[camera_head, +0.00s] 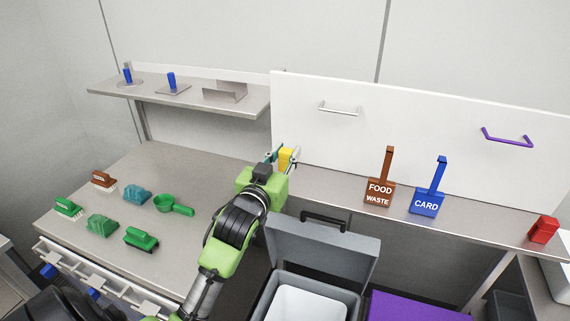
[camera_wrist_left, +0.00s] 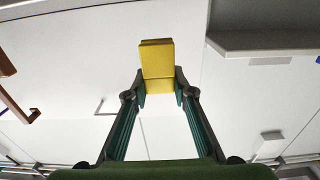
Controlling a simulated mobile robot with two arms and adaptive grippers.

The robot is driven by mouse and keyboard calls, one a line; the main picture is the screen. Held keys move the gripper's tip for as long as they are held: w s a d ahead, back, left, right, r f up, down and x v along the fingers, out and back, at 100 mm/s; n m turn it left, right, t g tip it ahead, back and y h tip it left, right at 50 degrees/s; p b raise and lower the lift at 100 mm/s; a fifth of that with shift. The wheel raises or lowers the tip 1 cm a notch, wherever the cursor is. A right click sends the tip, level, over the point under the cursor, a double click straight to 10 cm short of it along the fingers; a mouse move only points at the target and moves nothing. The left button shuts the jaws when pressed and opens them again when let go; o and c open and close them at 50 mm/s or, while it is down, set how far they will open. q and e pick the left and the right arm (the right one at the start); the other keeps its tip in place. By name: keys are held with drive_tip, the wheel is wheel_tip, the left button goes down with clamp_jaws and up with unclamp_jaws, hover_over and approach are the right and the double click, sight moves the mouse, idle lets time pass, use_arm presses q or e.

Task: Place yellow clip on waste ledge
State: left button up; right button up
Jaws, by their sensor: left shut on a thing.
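The yellow clip (camera_head: 285,159) is held between the fingertips of my left gripper (camera_head: 280,158), in front of the lower left part of the white panel. In the left wrist view the yellow clip (camera_wrist_left: 156,57) is a small block pinched by the two green fingers of the left gripper (camera_wrist_left: 160,86). The waste ledge (camera_head: 330,188) runs along the foot of the panel, to the right of the gripper. I cannot tell whether the clip touches the ledge or the panel. My right gripper is not in view.
A brown FOOD WASTE tag (camera_head: 380,190), a blue CARD tag (camera_head: 426,203) and a red block (camera_head: 543,230) are on the ledge. A grey bin with raised lid (camera_head: 325,247) stands below. Brushes and a green scoop (camera_head: 172,204) lie on the left table (camera_head: 165,160).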

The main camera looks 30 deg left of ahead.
sight(283, 170)
use_arm(q)
drive_tip(key=shift+w+a+f, duration=0.1)
drive_tip(key=shift+w+f, duration=0.05)
drive_tip(key=shift+f, duration=0.05)
drive_tip(key=f, duration=0.1)
drive_tip(key=f+p, duration=0.1)
drive_tip(key=f, duration=0.1)
drive_tip(key=shift+w+a, duration=0.1)
drive_tip(key=shift+a, duration=0.1)
drive_tip(key=shift+f, duration=0.25)
drive_tip(key=shift+d, duration=0.1)
drive_tip(key=shift+f, duration=0.2)
drive_tip(key=o, duration=0.9)
